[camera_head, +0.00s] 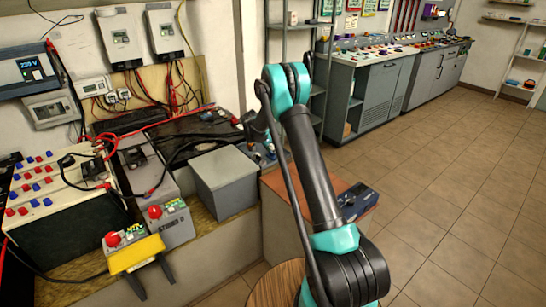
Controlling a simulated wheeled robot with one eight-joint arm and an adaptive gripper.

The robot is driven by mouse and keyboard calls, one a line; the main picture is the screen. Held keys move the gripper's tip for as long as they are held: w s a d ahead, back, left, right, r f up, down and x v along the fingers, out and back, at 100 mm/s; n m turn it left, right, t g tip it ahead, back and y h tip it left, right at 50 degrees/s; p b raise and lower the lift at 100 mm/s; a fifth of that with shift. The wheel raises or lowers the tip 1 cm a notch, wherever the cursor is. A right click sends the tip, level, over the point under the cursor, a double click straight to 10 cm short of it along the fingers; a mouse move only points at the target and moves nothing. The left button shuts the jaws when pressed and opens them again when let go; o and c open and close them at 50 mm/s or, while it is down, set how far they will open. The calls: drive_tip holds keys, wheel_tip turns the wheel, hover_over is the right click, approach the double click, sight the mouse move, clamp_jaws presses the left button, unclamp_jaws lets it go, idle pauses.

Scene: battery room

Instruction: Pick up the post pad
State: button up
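I cannot make out for certain which thing is the post pad. Small items lie behind my arm, by the end of the bench, and are too small and too hidden to name. My gripper (254,130) is at the far end of my folded arm, over the bench area right of the grey box. It is small, dark and partly covered by the arm, so its fingers do not show clearly. I see nothing held in it.
A closed grey box (222,172) stands on the bench. Left are red-knobbed units (168,220), a yellow piece (136,253) and cables. A dark blue box (357,201) sits on a reddish-brown top (312,183). Control cabinets (380,95) line the back. Tiled floor (450,190) at right is clear.

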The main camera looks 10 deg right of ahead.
drive_tip(key=c, duration=0.4)
drive_tip(key=shift+r, duration=0.1)
drive_tip(key=shift+c, duration=0.2)
wheel_tip(320, 180, up, 20)
